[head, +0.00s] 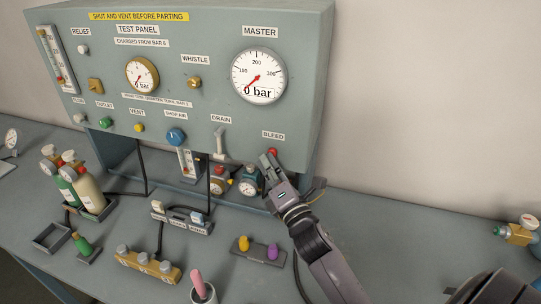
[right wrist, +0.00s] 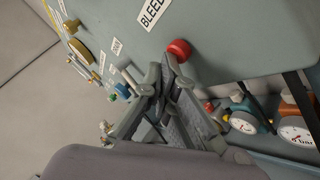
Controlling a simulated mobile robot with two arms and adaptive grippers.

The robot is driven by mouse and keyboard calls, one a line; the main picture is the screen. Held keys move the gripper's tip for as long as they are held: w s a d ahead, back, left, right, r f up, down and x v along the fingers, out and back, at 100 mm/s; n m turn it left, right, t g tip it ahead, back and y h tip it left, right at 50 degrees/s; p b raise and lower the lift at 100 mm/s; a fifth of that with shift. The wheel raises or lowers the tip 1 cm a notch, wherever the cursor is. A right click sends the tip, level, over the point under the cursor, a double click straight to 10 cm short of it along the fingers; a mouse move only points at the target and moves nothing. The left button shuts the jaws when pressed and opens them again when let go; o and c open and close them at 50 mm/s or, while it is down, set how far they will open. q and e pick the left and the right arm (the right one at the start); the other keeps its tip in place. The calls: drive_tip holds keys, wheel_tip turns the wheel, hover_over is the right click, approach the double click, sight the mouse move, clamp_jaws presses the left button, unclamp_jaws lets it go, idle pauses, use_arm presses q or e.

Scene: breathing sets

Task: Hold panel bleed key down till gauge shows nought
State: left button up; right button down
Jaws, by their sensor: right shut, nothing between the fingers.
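The grey test panel (head: 200,50) stands at the back of the bench. Its red bleed key (head: 273,151) sits under the BLEED label, low on the right of the face; it also shows in the right wrist view (right wrist: 180,49). My right gripper (head: 267,158) is shut and empty, its fingertips right at the key's edge. In the right wrist view the tips (right wrist: 163,66) are just below the key; I cannot tell whether they touch it or press it. The MASTER gauge (head: 258,76) reads 0 bar. My left gripper is not in view.
Small regulators with dials (head: 249,186) sit under the panel close to my right gripper. Gas bottles (head: 88,190), a yellow manifold block (head: 148,264) and a dark tray (head: 257,252) with yellow and purple pieces stand on the bench.

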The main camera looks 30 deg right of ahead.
idle(0.4)
drive_tip(key=shift+s+a+f, duration=0.15)
drive_tip(key=shift+s+a, duration=0.5)
drive_tip(key=shift+s+a, duration=1.65)
drive_tip(key=shift+a, duration=0.25)
